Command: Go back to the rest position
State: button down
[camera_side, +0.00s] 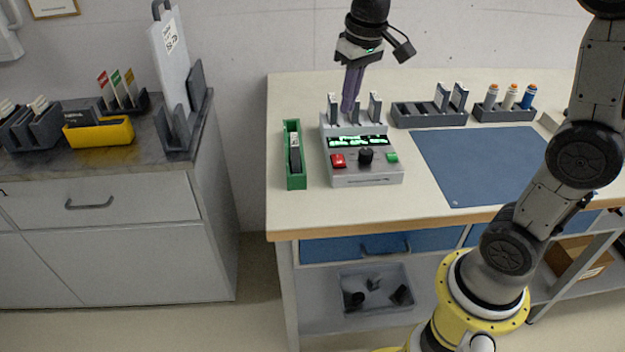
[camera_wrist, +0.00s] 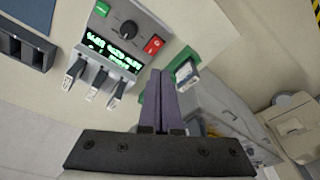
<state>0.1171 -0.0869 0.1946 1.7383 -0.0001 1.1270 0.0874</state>
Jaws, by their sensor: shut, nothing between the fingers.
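My gripper (camera_side: 350,106) points down over the back of the grey device on the bench, with its purple fingers together and nothing between them. In the wrist view the shut fingers (camera_wrist: 158,75) show in the middle, beside the device. The grey device (camera_side: 367,179) has a lit green display, a red button, a black knob and a green button. Several light upright pieces (camera_side: 375,106) stand in slots along its back edge; they also show in the wrist view (camera_wrist: 95,84). Whether the fingertips touch anything is hard to tell.
A green tray (camera_side: 290,178) holding a dark piece stands left of the device. Dark racks (camera_side: 428,117) with upright pieces and bottles stand at the back right. A blue mat (camera_side: 480,165) lies clear. A cabinet (camera_side: 110,250) with a yellow bin (camera_side: 98,135) stands left, across a gap.

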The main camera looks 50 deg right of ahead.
jog(key=s+a+r+n+t, duration=0.1)
jog(key=s+a, duration=0.1)
jog(key=s, duration=0.4)
jog(key=s+a+r+t, duration=0.2)
jog(key=s, duration=0.5)
jog(key=s+f+n, duration=0.1)
jog(key=s+f, duration=0.4)
jog(key=s, duration=0.1)
jog(key=shift+f+t, duration=0.25)
jog(key=shift+t, duration=0.05)
jog(key=shift+a, duration=0.1)
